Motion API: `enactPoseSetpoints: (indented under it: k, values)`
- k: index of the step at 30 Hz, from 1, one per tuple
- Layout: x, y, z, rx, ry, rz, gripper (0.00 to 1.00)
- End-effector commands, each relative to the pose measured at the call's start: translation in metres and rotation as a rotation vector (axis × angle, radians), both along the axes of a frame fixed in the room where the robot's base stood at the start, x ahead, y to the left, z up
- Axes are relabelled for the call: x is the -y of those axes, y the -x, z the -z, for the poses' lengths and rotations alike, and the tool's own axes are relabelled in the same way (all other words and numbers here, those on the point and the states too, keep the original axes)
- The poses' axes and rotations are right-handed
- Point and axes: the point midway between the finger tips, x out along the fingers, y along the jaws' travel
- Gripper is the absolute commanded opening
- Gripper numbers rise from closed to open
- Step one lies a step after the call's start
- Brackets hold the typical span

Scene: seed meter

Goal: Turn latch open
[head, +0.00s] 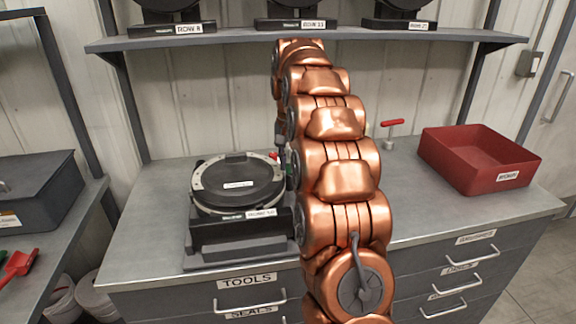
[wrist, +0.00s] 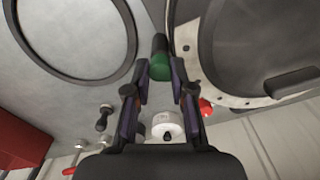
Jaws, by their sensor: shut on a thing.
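The seed meter (head: 238,185) is a round dark disc with a pale rim on a black base, standing on the workbench. Its disc and rim also show at the upper right of the wrist view (wrist: 250,50). Beside the rim is a small dark piece with a green end (wrist: 160,65), which appears to be the latch handle. My gripper (wrist: 160,72) is shut on this green end, its two fingers on either side. In the head view my copper arm hides most of the gripper and the latch.
A red knob (wrist: 206,107) and a white cylinder (wrist: 166,125) show near the fingers. A large black ring (wrist: 70,35) lies left of the meter in the wrist view. A red bin (head: 478,160) and a red T-handle (head: 392,124) are on the bench. A shelf (head: 230,37) hangs above.

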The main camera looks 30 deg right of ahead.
Motion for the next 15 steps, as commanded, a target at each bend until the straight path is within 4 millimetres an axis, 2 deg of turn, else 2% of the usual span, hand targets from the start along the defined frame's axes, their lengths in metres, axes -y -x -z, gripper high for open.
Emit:
enactPoseSetpoints:
  k: [15]
  values:
    - [-0.0020,-0.0006,0.0005,-0.001,-0.004,0.097,0.00]
